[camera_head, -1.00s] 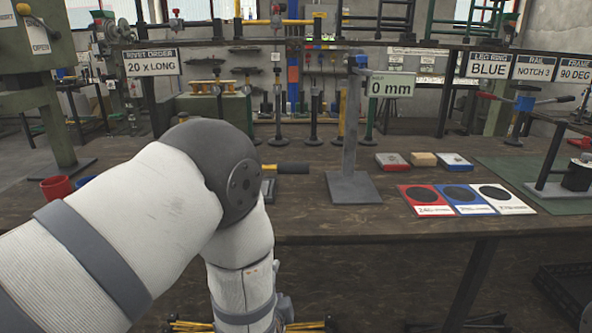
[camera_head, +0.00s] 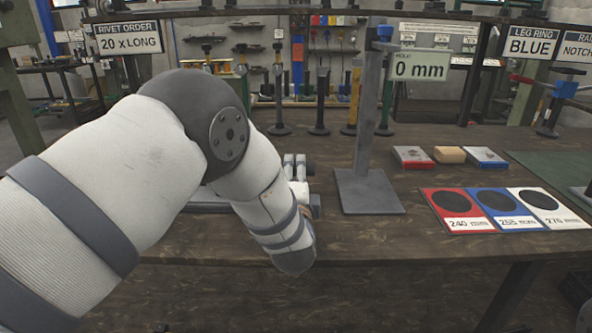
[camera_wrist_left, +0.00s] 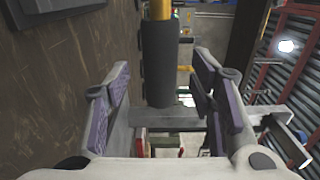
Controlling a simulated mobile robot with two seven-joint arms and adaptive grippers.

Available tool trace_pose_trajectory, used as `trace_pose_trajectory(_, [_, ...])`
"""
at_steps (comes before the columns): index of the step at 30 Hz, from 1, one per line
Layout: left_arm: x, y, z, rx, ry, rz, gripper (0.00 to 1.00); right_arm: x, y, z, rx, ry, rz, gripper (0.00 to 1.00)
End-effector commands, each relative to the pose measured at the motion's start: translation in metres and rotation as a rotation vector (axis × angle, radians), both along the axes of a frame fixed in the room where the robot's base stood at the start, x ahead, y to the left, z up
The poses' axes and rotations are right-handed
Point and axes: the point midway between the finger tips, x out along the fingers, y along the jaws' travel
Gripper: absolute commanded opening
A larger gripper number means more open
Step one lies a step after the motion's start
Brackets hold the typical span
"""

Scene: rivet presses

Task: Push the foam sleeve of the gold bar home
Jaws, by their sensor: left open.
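In the left wrist view, my left gripper (camera_wrist_left: 161,78) is open, with a purple-padded finger on each side. The dark grey foam sleeve (camera_wrist_left: 160,60) shows between the fingers, with visible gaps on both sides. A short piece of the gold bar (camera_wrist_left: 161,9) emerges from the sleeve's far end. In the head view, my bent left arm covers the place of the bar and sleeve. Grey parts beside the forearm there are too small to tell apart. My right gripper is not in view.
A grey upright gauge stand (camera_head: 367,193) with a "0 mm" sign (camera_head: 420,65) stands right of my forearm. Red, blue and white length cards (camera_head: 455,222) lie farther right, with small boxes (camera_head: 413,157) behind. The front middle of the bench is clear.

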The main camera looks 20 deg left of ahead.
Motion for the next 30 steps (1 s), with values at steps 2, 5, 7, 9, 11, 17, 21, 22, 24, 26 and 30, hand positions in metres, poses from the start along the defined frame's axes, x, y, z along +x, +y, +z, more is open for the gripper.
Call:
trace_pose_trajectory(2, [0.014,0.005,-0.004,-0.002,0.003,0.002,0.5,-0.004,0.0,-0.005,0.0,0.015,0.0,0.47])
trace_pose_trajectory(5, [0.027,0.008,-0.003,-0.002,0.003,0.001,0.5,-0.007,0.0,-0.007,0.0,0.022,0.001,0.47])
trace_pose_trajectory(7, [0.032,0.009,-0.002,0.0,0.002,0.0,0.5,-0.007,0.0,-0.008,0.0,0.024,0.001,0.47])
trace_pose_trajectory(9, [0.034,0.009,-0.001,0.0,0.002,-0.001,0.5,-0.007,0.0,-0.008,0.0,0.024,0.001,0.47])
trace_pose_trajectory(11, [0.035,0.01,0.0,0.001,0.001,-0.001,0.5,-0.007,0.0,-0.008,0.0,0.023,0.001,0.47])
trace_pose_trajectory(17, [0.034,0.01,0.0,0.0,0.0,-0.001,0.36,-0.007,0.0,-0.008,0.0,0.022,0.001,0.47])
trace_pose_trajectory(21, [0.034,0.01,0.0,0.0,0.0,-0.001,0.05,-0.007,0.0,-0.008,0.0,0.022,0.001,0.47])
trace_pose_trajectory(22, [0.034,0.01,0.0,0.0,0.0,-0.001,0.0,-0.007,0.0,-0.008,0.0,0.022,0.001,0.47])
trace_pose_trajectory(24, [0.034,0.01,0.0,0.0,0.0,-0.001,0.0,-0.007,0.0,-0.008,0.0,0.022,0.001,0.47])
trace_pose_trajectory(26, [0.034,0.01,0.0,0.0,0.0,-0.001,0.0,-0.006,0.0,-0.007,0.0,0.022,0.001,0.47])
trace_pose_trajectory(30, [0.029,0.027,0.004,0.002,-0.003,0.002,0.0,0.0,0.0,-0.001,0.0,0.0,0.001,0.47])
